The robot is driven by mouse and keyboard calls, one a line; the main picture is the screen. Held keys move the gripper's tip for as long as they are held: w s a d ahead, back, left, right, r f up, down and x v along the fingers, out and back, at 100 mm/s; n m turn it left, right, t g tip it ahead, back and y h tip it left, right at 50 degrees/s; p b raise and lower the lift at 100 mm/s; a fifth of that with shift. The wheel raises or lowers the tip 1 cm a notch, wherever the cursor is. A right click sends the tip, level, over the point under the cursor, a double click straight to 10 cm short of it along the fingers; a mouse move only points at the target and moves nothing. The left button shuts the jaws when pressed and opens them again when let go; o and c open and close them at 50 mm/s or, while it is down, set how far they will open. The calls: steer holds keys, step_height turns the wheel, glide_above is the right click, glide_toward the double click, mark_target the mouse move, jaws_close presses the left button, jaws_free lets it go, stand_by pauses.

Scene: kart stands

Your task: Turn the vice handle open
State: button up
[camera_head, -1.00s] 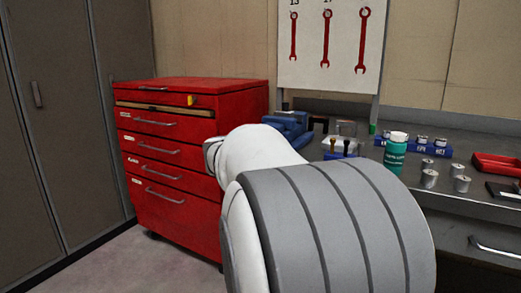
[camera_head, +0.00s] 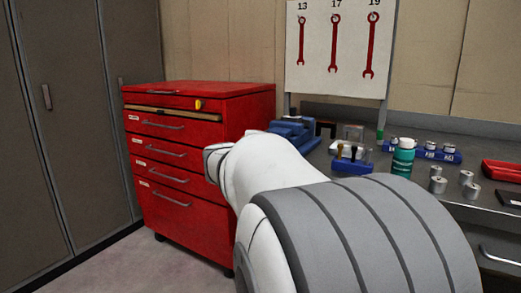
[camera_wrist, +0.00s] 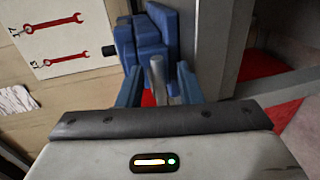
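The blue vice (camera_head: 293,131) stands on the bench beside the red cabinet, partly hidden behind my arm in the head view. In the wrist view the vice (camera_wrist: 148,42) is straight ahead, with a grey metal bar (camera_wrist: 157,75) pointing toward my wrist. I cannot tell whether this bar is the vice screw or its handle. My gripper (camera_wrist: 159,90) is open, with one bluish finger on either side of the bar. I cannot tell whether either finger touches it. The fingers are not visible in the head view.
The red drawer cabinet (camera_head: 198,178) stands left of the bench, its top drawer slightly open. A blue holder (camera_head: 352,167), green bottle (camera_head: 403,157), metal cylinders (camera_head: 438,185) and red tray (camera_head: 503,172) are on the bench. A wrench board (camera_head: 337,55) is behind.

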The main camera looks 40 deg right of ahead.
steer(key=shift+p+v, duration=0.45)
steer(key=shift+v, duration=2.3)
